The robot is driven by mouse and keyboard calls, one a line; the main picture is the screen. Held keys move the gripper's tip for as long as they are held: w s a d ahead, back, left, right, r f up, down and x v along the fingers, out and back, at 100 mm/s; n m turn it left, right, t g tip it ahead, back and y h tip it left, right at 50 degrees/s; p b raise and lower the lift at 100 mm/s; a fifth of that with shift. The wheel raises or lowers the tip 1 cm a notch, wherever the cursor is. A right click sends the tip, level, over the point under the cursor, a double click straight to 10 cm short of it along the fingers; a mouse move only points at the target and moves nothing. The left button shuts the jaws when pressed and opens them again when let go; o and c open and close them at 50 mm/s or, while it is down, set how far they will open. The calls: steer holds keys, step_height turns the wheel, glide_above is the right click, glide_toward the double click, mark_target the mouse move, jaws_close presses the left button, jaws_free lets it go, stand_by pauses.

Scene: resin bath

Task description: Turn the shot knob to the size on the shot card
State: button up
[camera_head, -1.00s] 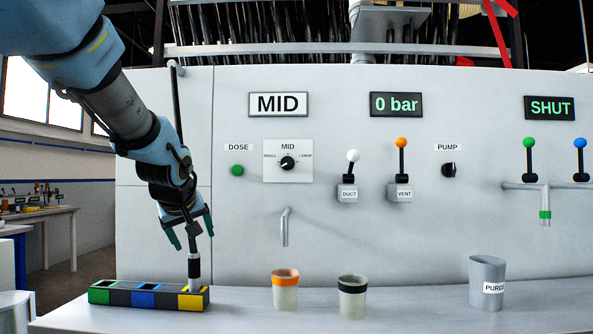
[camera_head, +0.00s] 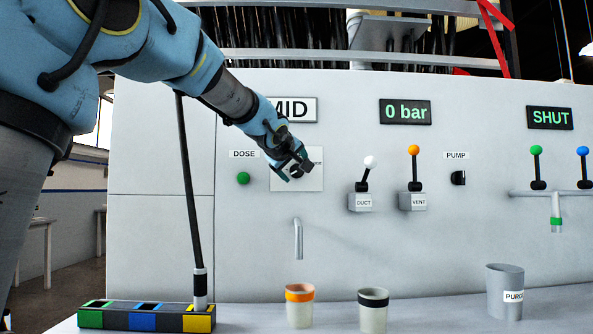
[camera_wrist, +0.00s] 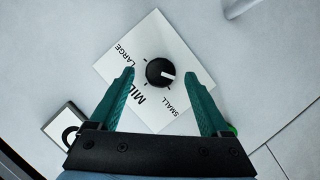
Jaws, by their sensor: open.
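The round black shot knob (camera_wrist: 160,72) sits on a white plate (camera_wrist: 125,62) marked SMALL, MID and LARGE. Its white mark lies on the right side of the knob in the wrist view, away from the MID lettering. My gripper (camera_wrist: 164,84) is open, with its teal fingers on either side of the knob and a gap to each; I cannot tell how deep they reach.
The green DOSE button (camera_head: 243,178) is left of the plate; the DUCT lever (camera_head: 367,177) and VENT lever (camera_head: 414,170) are right of it. A spout (camera_head: 298,238) is below, above an orange-rimmed cup (camera_head: 300,310).

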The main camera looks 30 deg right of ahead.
mark_target(295, 170)
steer(key=shift+x, duration=1.2)
steer(key=shift+c, duration=0.4)
jaws_close()
